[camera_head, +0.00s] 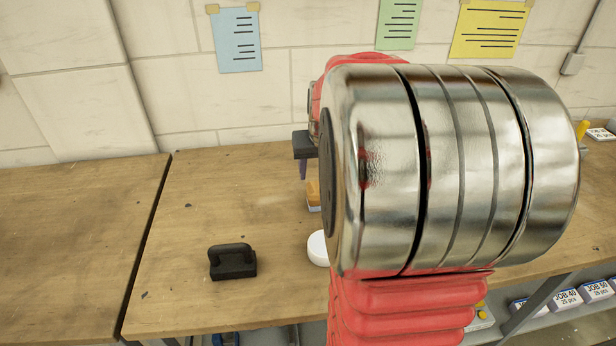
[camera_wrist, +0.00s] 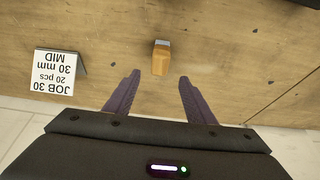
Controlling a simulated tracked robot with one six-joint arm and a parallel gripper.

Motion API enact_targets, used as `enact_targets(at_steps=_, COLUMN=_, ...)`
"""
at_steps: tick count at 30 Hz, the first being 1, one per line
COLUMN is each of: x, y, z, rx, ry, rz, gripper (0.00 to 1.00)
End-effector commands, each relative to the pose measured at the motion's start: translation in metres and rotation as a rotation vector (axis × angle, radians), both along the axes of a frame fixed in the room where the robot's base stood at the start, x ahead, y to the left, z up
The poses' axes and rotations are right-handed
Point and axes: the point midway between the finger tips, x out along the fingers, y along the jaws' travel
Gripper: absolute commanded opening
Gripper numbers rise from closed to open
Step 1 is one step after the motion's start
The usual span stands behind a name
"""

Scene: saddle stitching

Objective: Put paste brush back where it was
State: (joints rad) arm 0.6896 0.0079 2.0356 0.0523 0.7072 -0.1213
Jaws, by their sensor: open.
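My gripper (camera_wrist: 160,77) is open in the wrist view, its two purple fingers spread with nothing between them. A small block with a wooden orange-brown body and a pale grey end (camera_wrist: 161,58) lies just beyond the fingertips, roughly centred between them. It may be the paste brush, but I cannot tell for sure. In the head view, a small orange thing with a pale base (camera_head: 313,193) shows just below my gripper (camera_head: 303,170), partly hidden by my arm. The fingers appear above it and apart from it.
A black block with a handle (camera_head: 232,262) stands on the wooden bench (camera_head: 190,200). A white round thing (camera_head: 318,248) is partly hidden by my arm. A JOB 30 card (camera_wrist: 55,72) stands left in the wrist view. The bench's left part is clear.

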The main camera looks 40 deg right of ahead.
Motion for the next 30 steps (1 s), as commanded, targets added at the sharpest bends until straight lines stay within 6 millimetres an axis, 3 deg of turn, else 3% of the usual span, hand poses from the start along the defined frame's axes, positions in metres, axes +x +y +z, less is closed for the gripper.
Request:
enact_targets(at_steps=15, x=0.001, y=0.001, z=0.0, rx=0.0, ry=-0.001, rz=0.002, gripper=0.5)
enact_targets(at_steps=19, x=0.002, y=0.013, z=0.005, rx=-0.003, ry=-0.004, rz=0.019, gripper=0.5)
enact_targets(at_steps=23, x=0.003, y=0.044, z=0.016, rx=-0.009, ry=-0.012, rz=0.067, gripper=0.5)
enact_targets(at_steps=30, x=-0.009, y=0.131, z=0.04, rx=-0.019, ry=-0.031, rz=0.201, gripper=0.5)
